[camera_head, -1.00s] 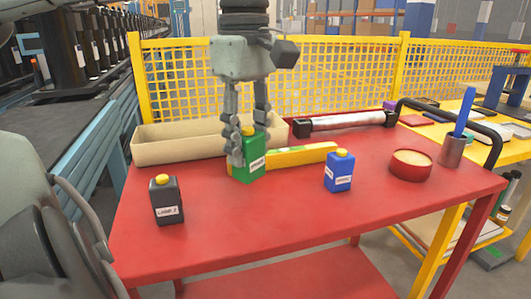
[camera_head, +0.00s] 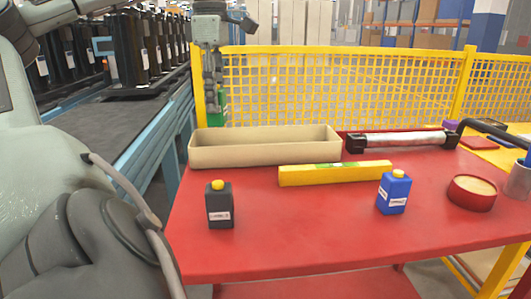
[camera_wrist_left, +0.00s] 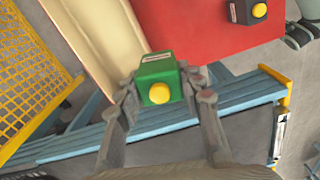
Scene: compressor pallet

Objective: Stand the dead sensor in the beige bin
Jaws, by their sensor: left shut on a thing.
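My left gripper (camera_head: 213,104) is shut on a green box (camera_head: 221,106) with a yellow cap, held upright and raised near the far left end of the beige bin (camera_head: 265,153). In the left wrist view the green box (camera_wrist_left: 160,80) sits between the fingers, by the end of the beige bin (camera_wrist_left: 98,40) and over the blue rail. The inside of the bin that I can see looks empty. A black box (camera_head: 219,206) and a blue box (camera_head: 393,193), both yellow-capped, stand on the red table (camera_head: 300,235). Their labels are too small to read. My right gripper is not in view.
A yellow bar (camera_head: 335,174) lies in front of the bin. A silver cylinder with black ends (camera_head: 402,140) lies to its right. A red round tin (camera_head: 472,193) stands at the right. A yellow mesh fence (camera_head: 345,90) runs behind; a conveyor (camera_head: 115,125) lies left.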

